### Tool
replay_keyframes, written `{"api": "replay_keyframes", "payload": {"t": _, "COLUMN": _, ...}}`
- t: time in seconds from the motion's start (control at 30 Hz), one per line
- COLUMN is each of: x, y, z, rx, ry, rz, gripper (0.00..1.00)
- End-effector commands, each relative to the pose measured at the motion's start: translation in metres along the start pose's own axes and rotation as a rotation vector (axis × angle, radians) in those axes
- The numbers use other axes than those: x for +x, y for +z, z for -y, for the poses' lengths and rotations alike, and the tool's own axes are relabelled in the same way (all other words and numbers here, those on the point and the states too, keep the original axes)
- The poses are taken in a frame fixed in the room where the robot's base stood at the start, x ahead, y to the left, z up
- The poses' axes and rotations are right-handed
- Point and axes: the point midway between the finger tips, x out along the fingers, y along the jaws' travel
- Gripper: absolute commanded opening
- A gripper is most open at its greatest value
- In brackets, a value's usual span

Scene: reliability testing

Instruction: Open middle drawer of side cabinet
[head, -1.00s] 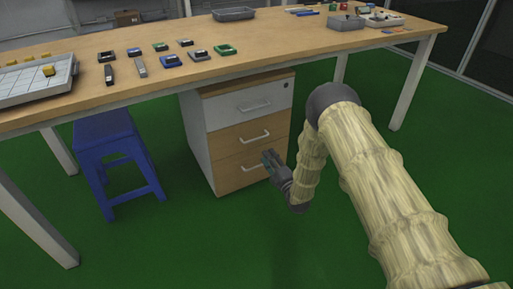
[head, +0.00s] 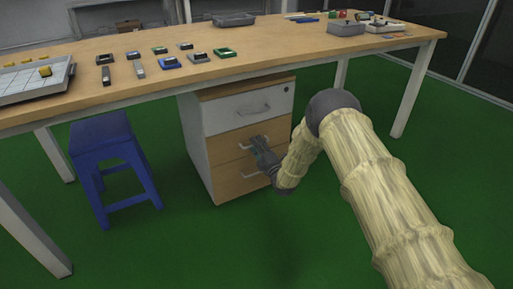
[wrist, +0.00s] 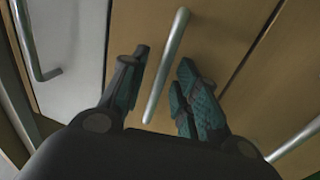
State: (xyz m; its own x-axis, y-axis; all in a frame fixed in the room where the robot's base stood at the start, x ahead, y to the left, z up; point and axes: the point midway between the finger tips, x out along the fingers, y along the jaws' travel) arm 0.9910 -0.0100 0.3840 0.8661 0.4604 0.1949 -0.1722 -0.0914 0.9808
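The side cabinet (head: 198,140) stands under the table, with a white top drawer (head: 222,116) and wood-coloured middle (head: 222,145) and bottom drawers (head: 235,181). All its drawers look shut. My gripper (head: 257,143) is at the middle drawer's front. In the wrist view my gripper (wrist: 160,88) is open, with one finger on each side of the middle drawer's bar handle (wrist: 166,65). A gap shows between the handle and the left finger, and a smaller one on the right. In the head view my gripper partly hides this handle.
The table (head: 290,50) spans above the cabinet, with several small parts and trays on top. A blue stool (head: 104,150) stands left of the cabinet. The green floor (head: 200,245) in front is clear. In the wrist view, the top drawer's handle (wrist: 32,45) is at the left.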

Motion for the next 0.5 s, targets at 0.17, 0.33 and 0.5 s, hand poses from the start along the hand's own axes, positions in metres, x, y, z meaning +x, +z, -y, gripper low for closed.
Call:
{"api": "replay_keyframes", "payload": {"t": 0.17, "x": 0.0043, "y": 0.0001, "z": -0.0005, "rx": 0.0, "ry": 0.001, "rz": 0.0, "gripper": 0.31}}
{"api": "replay_keyframes", "payload": {"t": 0.33, "x": 0.0041, "y": 0.0001, "z": -0.0006, "rx": 0.0, "ry": 0.001, "rz": 0.0, "gripper": 0.31}}
{"api": "replay_keyframes", "payload": {"t": 0.5, "x": 0.0039, "y": 0.0001, "z": -0.0004, "rx": 0.0, "ry": 0.0, "rz": 0.0, "gripper": 0.03}}
